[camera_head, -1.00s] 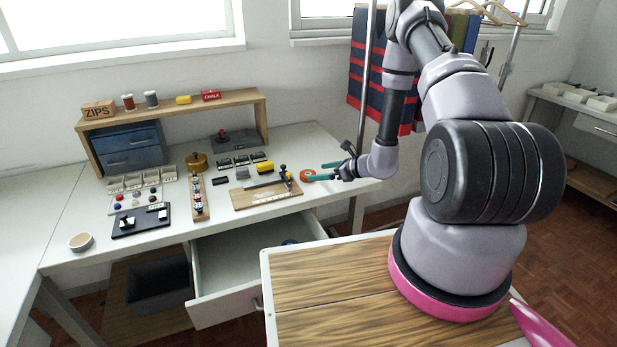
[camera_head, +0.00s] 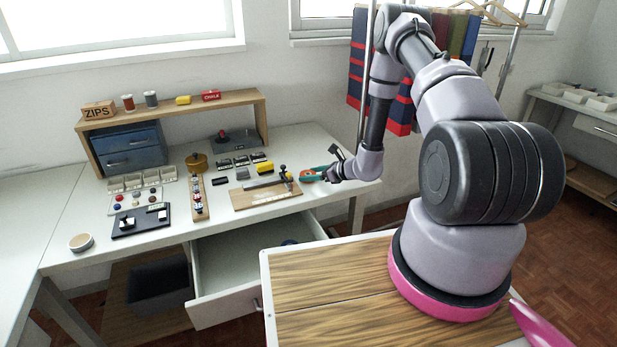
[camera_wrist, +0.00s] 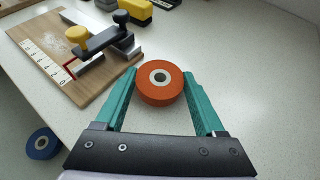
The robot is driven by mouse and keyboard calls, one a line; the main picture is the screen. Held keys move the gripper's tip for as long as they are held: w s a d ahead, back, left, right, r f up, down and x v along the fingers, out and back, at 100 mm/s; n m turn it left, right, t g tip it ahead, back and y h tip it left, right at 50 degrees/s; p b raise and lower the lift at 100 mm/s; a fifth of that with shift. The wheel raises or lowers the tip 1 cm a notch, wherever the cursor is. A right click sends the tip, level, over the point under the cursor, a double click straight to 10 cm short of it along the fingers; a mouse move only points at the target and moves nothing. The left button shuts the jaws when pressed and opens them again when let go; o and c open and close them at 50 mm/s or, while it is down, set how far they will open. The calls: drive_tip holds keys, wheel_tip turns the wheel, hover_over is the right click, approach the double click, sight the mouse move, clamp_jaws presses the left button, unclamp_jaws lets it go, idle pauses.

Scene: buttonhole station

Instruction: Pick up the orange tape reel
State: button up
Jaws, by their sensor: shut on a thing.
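The orange tape reel (camera_wrist: 160,86) lies flat between the two teal fingers of my gripper (camera_wrist: 160,80) in the wrist view, its grey hub facing up. The fingers touch it on both sides, so my gripper is shut on it. In the head view the reel (camera_head: 307,176) shows small between the fingers of my gripper (camera_head: 306,174), at the right end of the white table. I cannot tell whether the reel is clear of the table top.
A wooden board with a ruler and clamp (camera_wrist: 75,50) stands close on the left. Table surface right of the reel is clear. A clothes rail (camera_head: 365,80) stands behind.

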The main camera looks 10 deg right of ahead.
wheel_tip(320, 180, up, 9)
drive_tip(key=shift+r, duration=0.1)
drive_tip(key=s+d+r+m+t+h, duration=0.1)
drive_tip(key=d+r+m+t+h, duration=0.3)
drive_tip(key=r, duration=0.7)
drive_tip(key=s+d+r+m+g+h, duration=0.1)
drive_tip(key=d+r, duration=0.4)
drive_tip(key=r, duration=0.6)
drive_tip(key=a+f+n+g+y, duration=0.1)
drive_tip(key=a+f, duration=0.2)
drive_tip(key=f, duration=0.7)
drive_tip(key=w+a+f+n+g+y, duration=0.1)
drive_tip(key=a+f+n+y, duration=0.1)
drive_tip(key=f, duration=0.8)
drive_tip(key=w+a+f+n+y, duration=0.1)
drive_tip(key=a+f, duration=0.3)
drive_tip(key=f, duration=0.7)
drive_tip(key=shift+n+g+y, duration=0.4)
drive_tip(key=shift+f, duration=0.1)
drive_tip(key=o, duration=1.5)
drive_tip(key=shift+c, duration=0.2)
